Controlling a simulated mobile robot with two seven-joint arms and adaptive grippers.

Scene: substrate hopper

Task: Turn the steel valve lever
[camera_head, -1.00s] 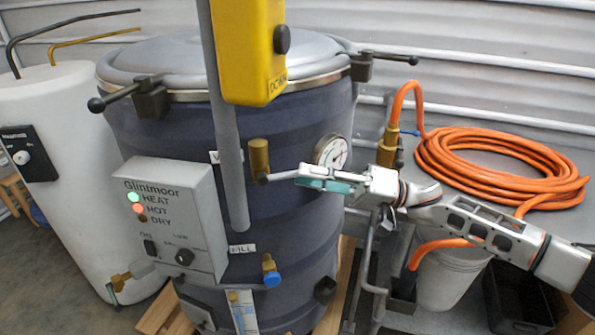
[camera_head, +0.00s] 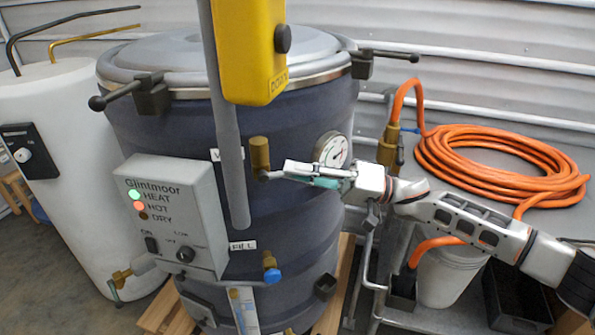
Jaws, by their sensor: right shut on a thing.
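The brass valve (camera_head: 260,154) stands on the front of the dark blue vessel (camera_head: 180,130). Its short steel lever (camera_head: 271,176) points right from the valve's lower end. My right gripper (camera_head: 294,171) is shut on the lever's outer part and hides it there. My right arm comes in from the lower right, past the dial gauge (camera_head: 331,150). My left gripper is not in view.
A yellow pendant control (camera_head: 250,55) and a grey pole (camera_head: 229,150) hang just left of the valve. A grey control box (camera_head: 172,215) is on the vessel's front. An orange hose coil (camera_head: 500,160) lies on the bench at right. A blue-handled tap (camera_head: 271,270) is below.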

